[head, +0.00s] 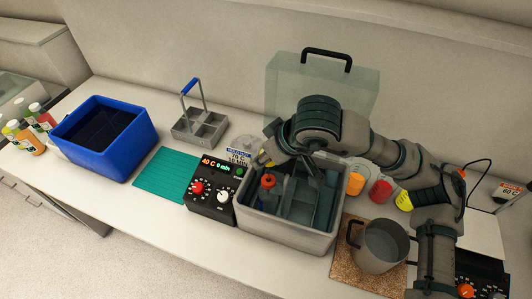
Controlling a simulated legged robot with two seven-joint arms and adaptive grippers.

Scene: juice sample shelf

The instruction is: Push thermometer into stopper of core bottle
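The grey water bath (288,236) stands in the middle of the bench. Inside it, near its left end, a red-orange piece (268,181) tops what may be the core bottle; the bottle's body is mostly hidden. My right gripper (270,158) reaches over the bath's left back part, just above and close to that red-orange piece. A small yellow patch shows beside the gripper; I cannot tell what it is. The fingers are mostly hidden by the wrist, so their opening is unclear. I cannot make out the thermometer. My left gripper is not in view.
Left of the bath are a control box (211,200), teal mat (165,174), grey caddy (200,130), blue crate (88,160) and several juice bottles (42,117). A clear lid (285,85) stands behind. Right are coloured pieces (380,191) and a pot (380,250) on cork.

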